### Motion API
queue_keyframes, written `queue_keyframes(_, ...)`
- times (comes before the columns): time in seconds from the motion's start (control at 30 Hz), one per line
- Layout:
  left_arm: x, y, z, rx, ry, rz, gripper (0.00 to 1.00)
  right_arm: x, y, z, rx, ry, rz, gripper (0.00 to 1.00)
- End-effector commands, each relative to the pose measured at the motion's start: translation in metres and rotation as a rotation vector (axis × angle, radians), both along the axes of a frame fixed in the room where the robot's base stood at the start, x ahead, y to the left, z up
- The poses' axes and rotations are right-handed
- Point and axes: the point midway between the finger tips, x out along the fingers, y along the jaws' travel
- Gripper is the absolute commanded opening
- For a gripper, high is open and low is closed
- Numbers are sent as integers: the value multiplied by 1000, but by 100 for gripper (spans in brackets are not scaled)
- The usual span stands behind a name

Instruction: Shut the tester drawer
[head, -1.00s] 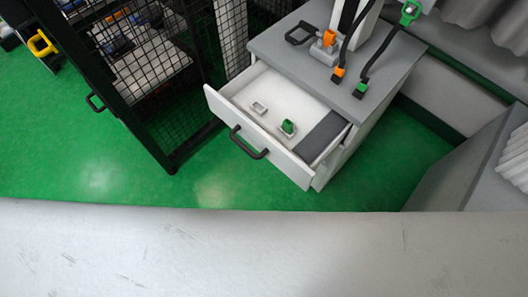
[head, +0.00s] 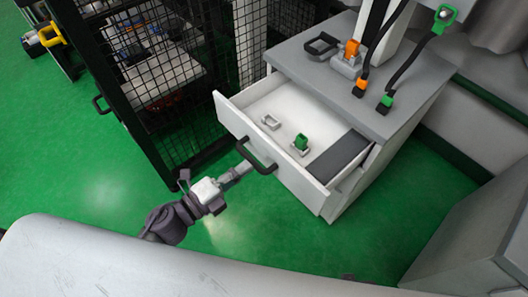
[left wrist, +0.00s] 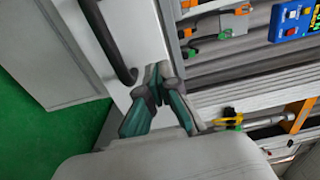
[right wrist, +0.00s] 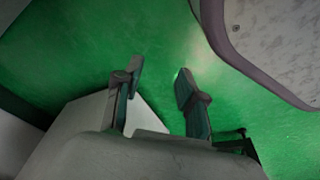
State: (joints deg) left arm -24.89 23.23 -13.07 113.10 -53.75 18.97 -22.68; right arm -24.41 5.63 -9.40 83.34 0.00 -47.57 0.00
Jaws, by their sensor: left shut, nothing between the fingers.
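The white tester drawer (head: 283,165) stands pulled out of the grey-topped cabinet in the head view. Inside are a small pale bracket, a green-topped piece (head: 301,143) and a dark grey pad. Its dark handle (head: 257,155) is on the front and also shows in the left wrist view (left wrist: 112,42). My left gripper (head: 246,166) is at the drawer front, close to the handle; its fingers (left wrist: 158,73) are together and empty. I cannot tell whether they touch the front. My right gripper (right wrist: 159,78) is open and empty over green floor in the right wrist view.
A black mesh fence (head: 165,85) stands left of the drawer. The cabinet top (head: 385,65) carries an orange-topped block and cables with orange and green plugs. A grey cabinet (head: 470,235) stands at the lower right. Green floor (head: 75,190) is clear in front.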

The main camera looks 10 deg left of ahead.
Motion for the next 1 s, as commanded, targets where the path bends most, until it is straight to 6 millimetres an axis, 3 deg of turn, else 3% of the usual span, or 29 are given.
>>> queue_keyframes(0.2, 35, -26, 2, -1, -3, 0, 0, -10, -1, -11, -1, 10, 2, 40)
queue_keyframes(0.37, 49, -38, 1, -1, 0, 1, 0, -13, -2, -16, -2, 12, 3, 40)
queue_keyframes(1.0, 59, -46, 0, -2, 1, 1, 0, -14, -2, -17, -1, 7, 3, 40)
